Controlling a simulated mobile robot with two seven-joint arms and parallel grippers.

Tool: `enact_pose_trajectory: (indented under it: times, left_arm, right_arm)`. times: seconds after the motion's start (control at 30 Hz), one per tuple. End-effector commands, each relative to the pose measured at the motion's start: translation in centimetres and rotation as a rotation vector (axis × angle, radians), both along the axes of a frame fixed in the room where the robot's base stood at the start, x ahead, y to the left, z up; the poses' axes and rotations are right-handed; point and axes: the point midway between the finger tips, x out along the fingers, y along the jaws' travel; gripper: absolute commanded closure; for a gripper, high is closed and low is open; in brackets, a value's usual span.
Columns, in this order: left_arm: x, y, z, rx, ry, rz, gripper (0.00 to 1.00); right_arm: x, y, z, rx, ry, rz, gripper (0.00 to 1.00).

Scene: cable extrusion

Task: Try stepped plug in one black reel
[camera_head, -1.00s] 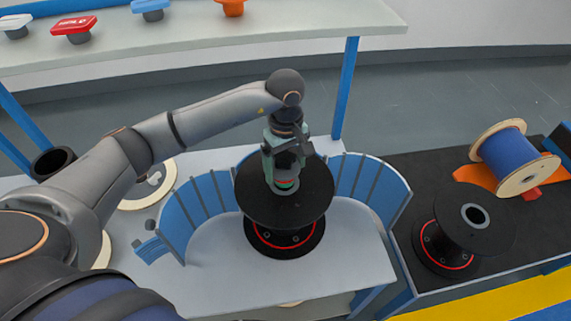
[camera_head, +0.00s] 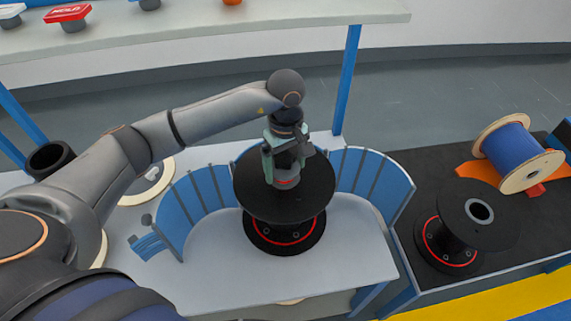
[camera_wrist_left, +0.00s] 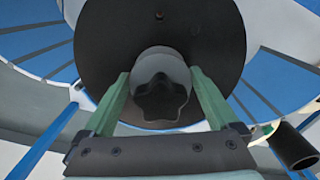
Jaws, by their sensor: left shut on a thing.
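A black reel (camera_head: 262,203) stands upright on the pale table, inside a curved blue fence. A red ring shows on its lower flange. My left gripper (camera_head: 283,178) points down at the middle of its top flange. In the left wrist view the gripper (camera_wrist_left: 160,88) is shut on the grey stepped plug (camera_wrist_left: 158,62), which has a dark star-shaped knob. The plug is at the reel's centre; how deep it sits in the hole is hidden. A second black reel (camera_head: 453,215) with an open centre hole stands on the dark surface at right. My right gripper is not in view.
The blue fence (camera_head: 375,180) curves behind and beside the reel. A wooden spool with blue cable (camera_head: 506,147) lies on an orange support at right. Several coloured plugs, one red (camera_head: 68,13), stand on the back shelf (camera_head: 250,25). A black cup (camera_head: 50,158) is at left.

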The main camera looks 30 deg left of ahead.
Motion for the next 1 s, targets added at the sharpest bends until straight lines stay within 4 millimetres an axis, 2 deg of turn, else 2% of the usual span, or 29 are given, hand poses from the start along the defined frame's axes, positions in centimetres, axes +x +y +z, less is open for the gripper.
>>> enact_pose_trajectory:
  times: [0.4, 0.43, 0.47, 0.77, 0.87, 1.0]
  left_arm:
    - [0.0, 0.0, -1.1, -0.001, -0.002, 0.001, 0.71]
    - [0.0, 0.0, -1.0, -0.001, -0.002, 0.001, 0.03]
    - [0.0, 0.0, -1.0, -0.001, -0.002, 0.001, 0.00]
    - [0.0, 0.0, -1.0, 0.000, 0.000, 0.000, 0.00]
    - [0.1, 0.0, 0.0, -0.002, -0.003, 0.000, 0.00]
    - [0.2, 0.0, 2.7, -0.001, -0.008, -0.001, 0.00]
  right_arm:
    - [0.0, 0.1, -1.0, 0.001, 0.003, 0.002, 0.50]
    - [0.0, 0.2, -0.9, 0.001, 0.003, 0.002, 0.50]
    - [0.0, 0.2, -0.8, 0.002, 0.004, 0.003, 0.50]
    - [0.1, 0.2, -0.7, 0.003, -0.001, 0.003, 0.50]
    - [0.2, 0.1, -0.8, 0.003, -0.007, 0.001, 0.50]
    - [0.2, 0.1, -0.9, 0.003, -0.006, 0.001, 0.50]
